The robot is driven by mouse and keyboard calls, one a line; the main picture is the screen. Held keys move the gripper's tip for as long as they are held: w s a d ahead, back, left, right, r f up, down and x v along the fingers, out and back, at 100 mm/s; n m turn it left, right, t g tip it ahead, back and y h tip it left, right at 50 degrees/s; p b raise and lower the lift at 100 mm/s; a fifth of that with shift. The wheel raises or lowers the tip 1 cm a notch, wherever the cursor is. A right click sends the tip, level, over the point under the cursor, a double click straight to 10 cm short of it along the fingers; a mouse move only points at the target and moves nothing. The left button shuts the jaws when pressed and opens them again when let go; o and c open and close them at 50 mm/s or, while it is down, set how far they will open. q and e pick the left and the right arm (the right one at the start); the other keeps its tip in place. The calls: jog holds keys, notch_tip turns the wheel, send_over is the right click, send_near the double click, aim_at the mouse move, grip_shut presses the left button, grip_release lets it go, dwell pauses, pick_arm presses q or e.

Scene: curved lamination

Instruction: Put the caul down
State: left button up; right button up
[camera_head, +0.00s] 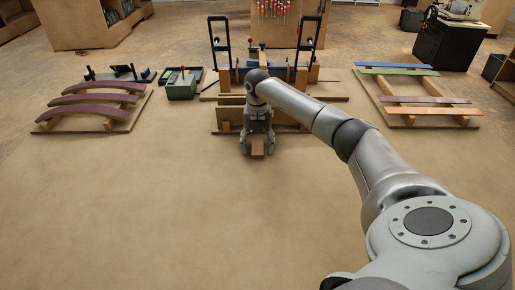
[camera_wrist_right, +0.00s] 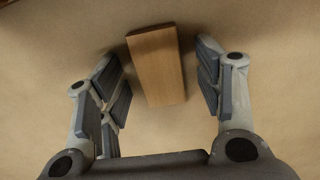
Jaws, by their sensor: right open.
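The caul appears to be a small brown wooden block (camera_wrist_right: 157,65), also visible in the head view (camera_head: 257,146). In the right wrist view it lies between the spread fingers of my right gripper (camera_wrist_right: 162,85), with a gap on both sides. My right gripper (camera_head: 257,151) is open and points down in front of the middle fixture in the head view. I cannot tell exactly how the block rests, but bare tan surface surrounds it. My left gripper is not in view.
A wooden fixture with black-handled clamps (camera_head: 222,47) stands just behind my right gripper. A board with curved purple strips (camera_head: 95,99) is at left, a green box (camera_head: 182,87) beside it. A rack with coloured straight strips (camera_head: 420,100) is at right. The front left floor is clear.

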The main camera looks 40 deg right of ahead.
jog(key=shift+r, duration=0.1)
jog(key=c, duration=1)
jog(key=shift+c, duration=0.2)
